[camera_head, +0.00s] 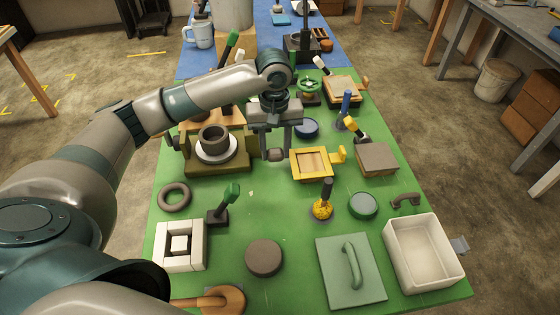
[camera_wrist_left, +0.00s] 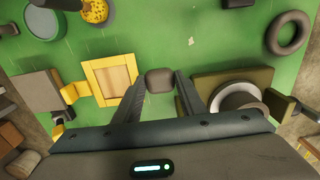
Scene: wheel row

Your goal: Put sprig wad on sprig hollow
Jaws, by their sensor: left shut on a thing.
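My left gripper (camera_head: 276,150) is shut on a small grey-brown rounded lump (camera_head: 275,156), which looks like the sprig wad. In the left wrist view the lump (camera_wrist_left: 160,81) sits between the two fingertips (camera_wrist_left: 160,84). It is over the green surface, left of a yellow square frame with a tan inside (camera_head: 311,163), and apart from it. The frame also shows in the left wrist view (camera_wrist_left: 109,80). A white square block with recesses (camera_head: 180,246) is at the lower left. I cannot tell which of these is the sprig hollow. My right gripper is not in view.
The green bench top (camera_head: 220,285) is crowded. A wheel-like stand with a grey bowl (camera_head: 215,138) is left of the gripper. A dark round disc (camera_head: 264,257), a green plate with a handle (camera_head: 350,270) and a white bin (camera_head: 424,252) lie in front.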

